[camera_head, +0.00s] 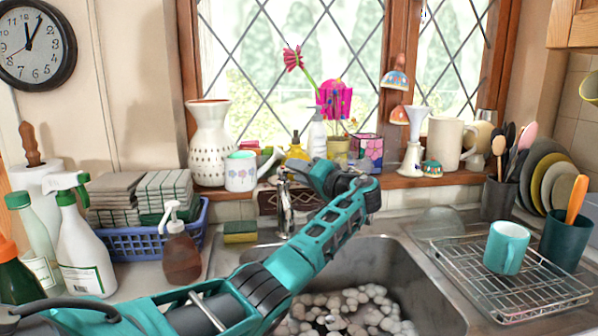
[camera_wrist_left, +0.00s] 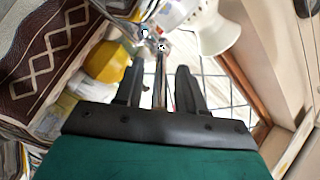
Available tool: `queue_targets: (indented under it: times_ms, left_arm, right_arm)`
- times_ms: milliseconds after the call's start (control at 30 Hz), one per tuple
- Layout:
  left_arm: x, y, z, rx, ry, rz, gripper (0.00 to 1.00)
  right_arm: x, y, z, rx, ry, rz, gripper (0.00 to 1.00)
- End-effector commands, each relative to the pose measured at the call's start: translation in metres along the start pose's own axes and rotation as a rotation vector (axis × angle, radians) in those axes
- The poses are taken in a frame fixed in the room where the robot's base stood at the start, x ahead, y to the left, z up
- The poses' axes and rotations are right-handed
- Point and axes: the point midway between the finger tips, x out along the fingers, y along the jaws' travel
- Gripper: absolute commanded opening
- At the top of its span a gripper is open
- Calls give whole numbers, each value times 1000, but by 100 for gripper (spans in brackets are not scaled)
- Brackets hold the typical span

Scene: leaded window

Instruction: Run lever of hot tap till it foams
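The metal tap (camera_head: 286,205) stands at the back edge of the sink, partly hidden by my left arm. My left gripper (camera_head: 300,174) is at the top of the tap, where the lever would be. In the left wrist view, the two dark fingers of this gripper (camera_wrist_left: 159,78) are apart. A thin shiny metal piece (camera_wrist_left: 160,84), probably the tap lever, lies between them with gaps on both sides. I cannot tell whether a finger touches it. No running water can be made out. My right gripper is not in view.
The sink (camera_head: 415,275) holds many rounded whitish and brown lumps (camera_head: 350,305). A wire rack (camera_head: 530,290) with a teal mug (camera_head: 507,247) stands right. A sponge (camera_head: 240,232), soap bottle (camera_head: 181,253) and blue basket (camera_head: 130,240) stand left. The sill behind the tap is crowded.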

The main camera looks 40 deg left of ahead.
Motion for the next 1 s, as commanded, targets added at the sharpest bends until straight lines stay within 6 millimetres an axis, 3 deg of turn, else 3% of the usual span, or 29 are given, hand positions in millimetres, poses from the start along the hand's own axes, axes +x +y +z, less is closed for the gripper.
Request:
queue_targets:
  times_ms: [300, 700, 1000]
  left_arm:
    - [4, 0, 0, 0, 0, 0, 39]
    - [3, 0, 0, 0, 0, 0, 2]
    - [3, 0, 0, 1, 0, 0, 0]
  right_arm:
    - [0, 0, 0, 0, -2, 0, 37]
    - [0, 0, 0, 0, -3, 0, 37]
    - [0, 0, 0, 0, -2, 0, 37]
